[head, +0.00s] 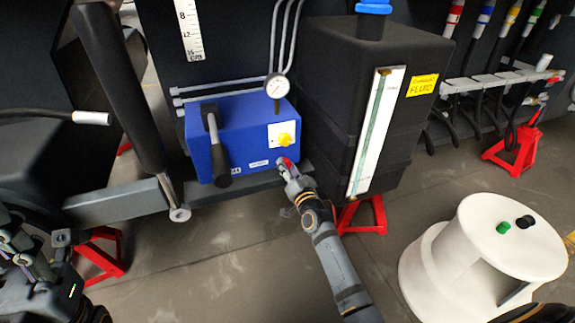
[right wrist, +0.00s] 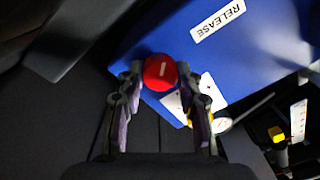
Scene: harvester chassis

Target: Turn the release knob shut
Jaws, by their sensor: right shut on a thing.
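The red release knob (head: 285,162) is at the lower right of the blue pump box (head: 240,165). In the right wrist view the knob (right wrist: 160,72) is round with a short white line, which runs nearly along the gripper's fingers. My right gripper (head: 288,170) is shut on the knob, one finger on each side, as the right wrist view (right wrist: 160,80) shows. The RELEASE label (right wrist: 218,21) is on the blue face near the knob. My left gripper (head: 28,248) hangs at the left edge, away from the pump; its opening is unclear.
A yellow knob (head: 285,140) on a white plate sits just above the red one. A black lever (head: 217,150) and a gauge (head: 277,86) are on the pump. A black fluid tank (head: 335,110) stands close at right. A white round pedestal (head: 455,265) stands front right.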

